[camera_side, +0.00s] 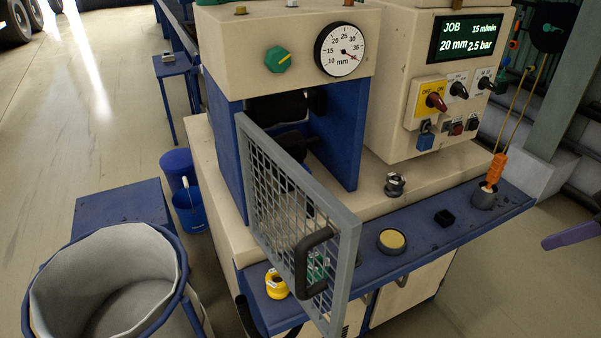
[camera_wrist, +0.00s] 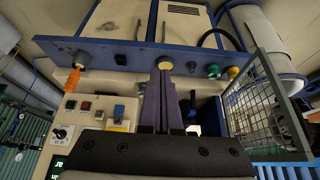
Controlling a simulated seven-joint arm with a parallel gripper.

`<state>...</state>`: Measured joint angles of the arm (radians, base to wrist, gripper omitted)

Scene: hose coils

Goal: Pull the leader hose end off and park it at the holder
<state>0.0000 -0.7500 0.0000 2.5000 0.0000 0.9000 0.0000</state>
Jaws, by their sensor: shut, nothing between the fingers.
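An orange grip piece (camera_side: 496,170) with a metal tip stands in a grey cup (camera_side: 484,199) at the right end of the blue shelf. Thin yellow lines rise from it; I cannot tell for certain that it is the leader hose end. The orange piece (camera_wrist: 73,80) and the cup (camera_wrist: 83,59) also show in the wrist view, at the left. My gripper (camera_wrist: 165,68) is shut, its purple fingers together and empty, over the machine front. In the side view only a purple finger (camera_side: 573,236) shows at the right edge, apart from the cup.
The mesh guard door (camera_side: 297,215) stands swung out at the front. A silver fitting (camera_side: 395,185), a yellow button (camera_side: 392,240) and a black block (camera_side: 444,217) sit along the ledge and shelf. A control box (camera_side: 450,90) rises behind. A lined bin (camera_side: 110,280) stands lower left.

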